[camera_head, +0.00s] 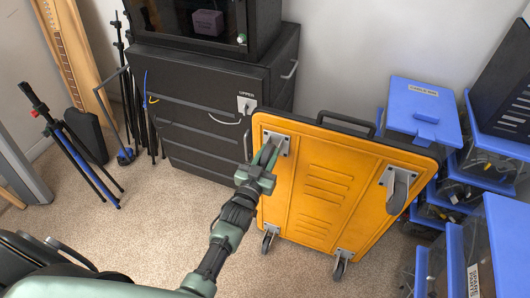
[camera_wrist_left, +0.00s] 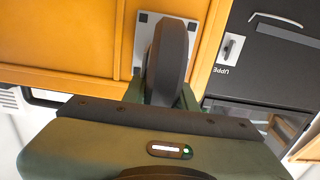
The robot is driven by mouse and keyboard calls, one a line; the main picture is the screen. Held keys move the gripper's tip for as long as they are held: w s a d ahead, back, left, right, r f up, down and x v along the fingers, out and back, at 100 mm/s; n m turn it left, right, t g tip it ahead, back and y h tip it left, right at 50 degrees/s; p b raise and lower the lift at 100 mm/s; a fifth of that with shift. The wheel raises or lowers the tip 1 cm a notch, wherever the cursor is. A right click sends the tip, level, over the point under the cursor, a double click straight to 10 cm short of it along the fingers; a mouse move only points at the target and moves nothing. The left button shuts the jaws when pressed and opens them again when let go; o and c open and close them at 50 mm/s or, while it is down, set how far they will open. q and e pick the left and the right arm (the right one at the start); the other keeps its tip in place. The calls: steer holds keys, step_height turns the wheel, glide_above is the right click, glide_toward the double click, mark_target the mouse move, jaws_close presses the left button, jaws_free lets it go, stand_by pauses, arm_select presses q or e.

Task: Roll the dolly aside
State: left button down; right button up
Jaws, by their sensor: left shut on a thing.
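The dolly (camera_head: 318,190) is an orange panel tilted up on its edge, its underside facing me, with a black handle at the top. Its lower casters are at the carpet; the upper right caster (camera_head: 397,188) sticks out toward me. My left gripper (camera_head: 266,160) is shut on the upper left caster of the dolly. In the left wrist view, that caster's dark wheel (camera_wrist_left: 168,60) sits between the fingers, its grey plate on the orange panel. The fingers largely hide the caster in the head view. My right gripper is not in view.
A black cabinet (camera_head: 200,125) stands behind the dolly on the left. Blue-lidded bins (camera_head: 424,105) crowd the right side. Carpet (camera_head: 130,235) is clear left of the dolly.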

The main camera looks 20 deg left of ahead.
mark_target(264, 166)
arm_select(q)
steer(key=shift+d, duration=0.15)
steer(key=c, duration=1.1)
jaws_free()
steer(key=s, duration=0.8)
steer(key=shift+a+f, duration=0.1)
steer(key=shift+a, duration=0.1)
